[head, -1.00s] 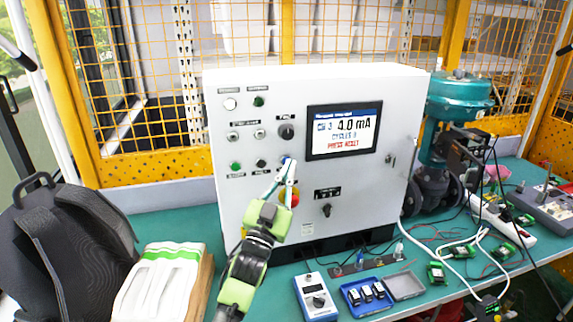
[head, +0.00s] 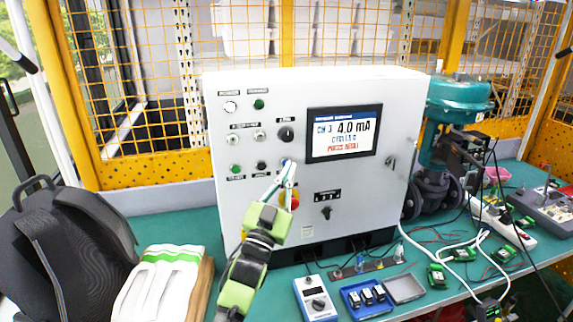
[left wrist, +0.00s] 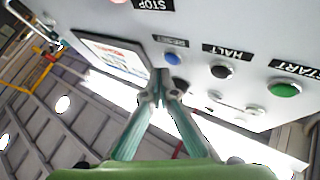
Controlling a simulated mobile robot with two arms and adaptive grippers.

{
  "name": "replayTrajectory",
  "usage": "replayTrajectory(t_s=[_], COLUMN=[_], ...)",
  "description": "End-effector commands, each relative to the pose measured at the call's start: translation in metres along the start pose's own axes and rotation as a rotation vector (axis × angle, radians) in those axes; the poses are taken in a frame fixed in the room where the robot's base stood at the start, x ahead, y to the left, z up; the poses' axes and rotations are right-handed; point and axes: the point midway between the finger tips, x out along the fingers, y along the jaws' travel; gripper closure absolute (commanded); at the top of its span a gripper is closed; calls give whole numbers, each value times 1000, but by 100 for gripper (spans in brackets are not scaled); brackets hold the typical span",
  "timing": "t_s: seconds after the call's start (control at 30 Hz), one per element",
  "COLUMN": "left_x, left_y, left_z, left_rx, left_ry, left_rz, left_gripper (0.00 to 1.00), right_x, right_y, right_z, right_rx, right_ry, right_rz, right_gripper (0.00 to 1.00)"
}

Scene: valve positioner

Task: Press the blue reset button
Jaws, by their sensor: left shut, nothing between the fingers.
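The blue reset button (left wrist: 173,57) is on the white control panel, under a RESET label in the left wrist view. In the head view it is a small blue spot (head: 286,161) just beyond my fingertips. My left gripper (head: 289,166) is shut and empty, its tips at the panel close to the button. In the left wrist view the closed tips (left wrist: 161,78) are just below the button in the picture. I cannot tell whether they touch it. The panel screen (head: 343,132) reads 4.0 mA with a red line below. My right gripper is not in view.
A red knob (head: 294,201) on yellow sits just below the fingertips. Black HALT (left wrist: 221,71) and green START (left wrist: 285,89) buttons are near the reset button. A teal valve (head: 455,110) stands right of the panel. A blue tray (head: 347,300) and small devices lie on the bench.

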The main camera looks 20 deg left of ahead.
Motion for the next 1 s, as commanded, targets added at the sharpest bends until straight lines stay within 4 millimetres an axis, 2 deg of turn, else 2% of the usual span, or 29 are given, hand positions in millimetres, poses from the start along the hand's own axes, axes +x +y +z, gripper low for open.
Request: replayTrajectory(t_s=[1.0], left_x=[6], left_y=[-4], left_z=[4], left_rx=[0], left_ry=[0], left_rz=[0], left_gripper=[100], right_x=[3], right_y=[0], right_z=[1], right_rx=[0], right_ry=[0], right_rz=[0], right_gripper=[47])
